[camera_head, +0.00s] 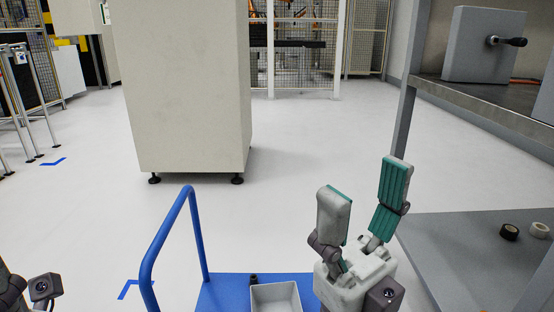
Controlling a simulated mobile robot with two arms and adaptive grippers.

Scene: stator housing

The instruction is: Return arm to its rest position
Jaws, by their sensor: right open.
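My right gripper (362,202) rises from the bottom right of the head view. Its two green-padded fingers point up and stand apart, with nothing between them. It is in front of the floor, just left of the grey workstation's lower shelf. At the bottom left edge only a dark part of my left arm (42,288) shows; its gripper fingers are out of the picture. No stator housing can be made out for certain.
A blue cart (222,290) with a blue handle (165,232) stands below, carrying a light grey bin (275,297). The workstation's lower shelf (450,250) holds two tape rolls (510,232). Its upper shelf carries a grey block (470,55). A beige cabinet (185,90) stands ahead; open floor (320,140) lies beside it.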

